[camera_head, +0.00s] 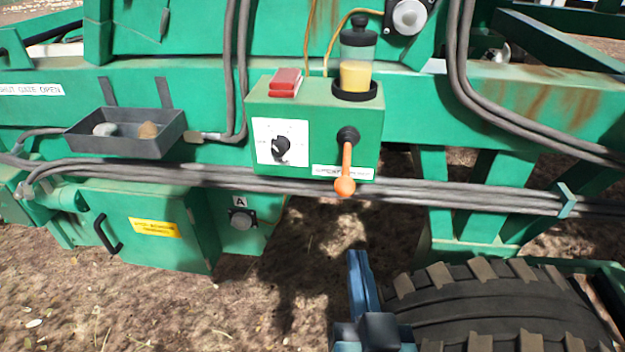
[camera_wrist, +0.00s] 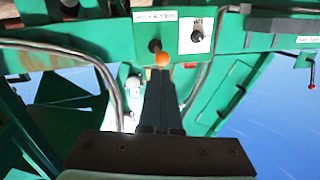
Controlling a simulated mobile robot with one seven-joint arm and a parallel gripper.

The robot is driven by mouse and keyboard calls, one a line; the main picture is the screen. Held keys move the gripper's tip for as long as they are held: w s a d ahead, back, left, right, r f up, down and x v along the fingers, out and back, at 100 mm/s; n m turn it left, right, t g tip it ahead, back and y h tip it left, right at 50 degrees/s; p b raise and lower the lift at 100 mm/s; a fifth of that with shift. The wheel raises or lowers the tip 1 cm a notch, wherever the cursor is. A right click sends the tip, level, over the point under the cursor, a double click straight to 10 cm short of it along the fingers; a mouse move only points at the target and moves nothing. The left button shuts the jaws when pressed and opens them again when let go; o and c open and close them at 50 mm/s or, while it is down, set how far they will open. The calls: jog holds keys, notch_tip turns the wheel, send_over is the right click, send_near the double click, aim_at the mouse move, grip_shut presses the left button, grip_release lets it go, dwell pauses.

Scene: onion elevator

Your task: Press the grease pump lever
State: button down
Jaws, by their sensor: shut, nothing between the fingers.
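The grease pump lever (camera_head: 346,168) is orange with a round knob and hangs down from a dark pivot on the front of a green box (camera_head: 315,112). A clear reservoir with yellow grease (camera_head: 355,75) stands on top of that box. My gripper (camera_head: 359,256) is shut and empty, below the knob and apart from it in the head view. In the wrist view the closed fingers (camera_wrist: 160,82) line up with the orange knob (camera_wrist: 162,60); whether they touch it cannot be told there. The wrist view looks upside down.
The box also carries a red switch cover (camera_head: 285,80) and a black knob on a white dial (camera_head: 280,146). Grey cables (camera_head: 230,176) run behind the lever. A large tyre (camera_head: 490,305) stands right of my gripper. A grey tray (camera_head: 125,132) hangs left.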

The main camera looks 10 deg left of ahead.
jog(key=w+a+r+g+h+p, duration=0.1)
jog(key=a+r+g+h+p, duration=0.1)
jog(key=r+p, duration=0.5)
jog(key=w+a+r+g+h+p, duration=0.2)
jog(key=r+p, duration=0.5)
jog(key=p, duration=0.7)
jog(key=shift+a+r+n+g, duration=0.3)
jog(key=shift+a+g, duration=0.45)
jog(key=shift+g, duration=0.15)
jog(key=shift+f, duration=0.1)
jog(key=s+f+p+x, duration=0.1)
jog(key=p+x, duration=0.3)
jog(key=x, duration=0.8)
jog(key=shift+d+f, duration=0.35)
jog(key=shift+f, duration=0.45)
